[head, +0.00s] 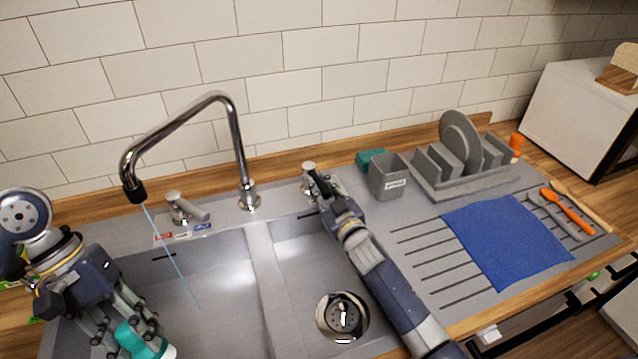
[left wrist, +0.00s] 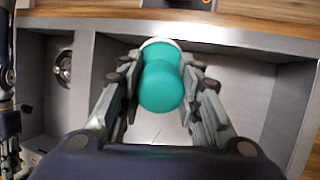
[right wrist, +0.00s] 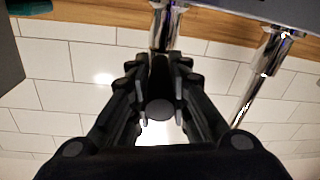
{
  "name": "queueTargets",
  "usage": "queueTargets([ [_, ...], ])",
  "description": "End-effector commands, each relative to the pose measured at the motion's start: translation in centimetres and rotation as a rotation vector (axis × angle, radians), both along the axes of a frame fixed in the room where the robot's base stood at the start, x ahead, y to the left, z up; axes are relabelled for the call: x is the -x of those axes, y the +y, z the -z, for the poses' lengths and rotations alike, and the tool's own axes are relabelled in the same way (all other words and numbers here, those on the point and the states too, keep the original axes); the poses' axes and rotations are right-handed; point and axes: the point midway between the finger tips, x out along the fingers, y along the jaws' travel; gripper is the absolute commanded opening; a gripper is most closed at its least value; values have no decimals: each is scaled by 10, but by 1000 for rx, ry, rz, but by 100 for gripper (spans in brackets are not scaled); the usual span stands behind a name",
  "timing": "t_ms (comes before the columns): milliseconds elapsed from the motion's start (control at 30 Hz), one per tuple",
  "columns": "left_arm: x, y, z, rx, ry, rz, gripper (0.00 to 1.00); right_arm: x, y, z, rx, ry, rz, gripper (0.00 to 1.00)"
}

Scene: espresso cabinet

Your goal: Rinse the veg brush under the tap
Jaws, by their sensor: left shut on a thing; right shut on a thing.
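The teal veg brush (head: 140,342) with a white underside is between the fingers of my left gripper (head: 122,318), over the left basin. In the left wrist view the brush (left wrist: 160,85) sits between both fingers of the gripper (left wrist: 160,68). My right gripper (head: 318,186) is shut on the right tap handle (head: 309,168) behind the right basin. In the right wrist view the fingers (right wrist: 160,70) close around a dark part, with chrome beyond. The tall chrome tap (head: 240,140) has its black-tipped spout over the left basin. A thin blue water stream (head: 172,255) runs from it, right of the brush.
The left basin (head: 215,285) and right basin (head: 290,265) are separated by a divider. A second handle (head: 185,208) stands left of the tap. A grey cup (head: 388,178), dish rack (head: 465,185) and blue cloth (head: 508,242) occupy the drainboard.

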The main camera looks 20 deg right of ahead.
Motion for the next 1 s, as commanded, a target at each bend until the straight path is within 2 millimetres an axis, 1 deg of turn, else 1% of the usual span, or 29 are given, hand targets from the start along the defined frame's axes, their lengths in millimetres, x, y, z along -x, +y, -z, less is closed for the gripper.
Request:
queueTargets([
  [33,0,0,-8,0,0,0,13,-1,-3,-5,8,-1,-29,0],
  [100,0,0,-11,0,0,0,13,-1,-5,-4,9,-2,-64,0],
  [300,0,0,-14,0,0,0,13,-2,-9,-2,4,-1,-129,0],
  [667,0,0,-14,0,0,0,13,-1,-11,0,0,1,-139,0],
  [700,0,0,-14,0,0,0,13,-1,-11,0,0,1,-139,19],
  [800,0,0,-14,0,0,0,13,-1,-11,0,0,1,-138,39],
  [1000,0,0,-14,0,0,0,13,-1,-11,0,0,1,-138,39],
])
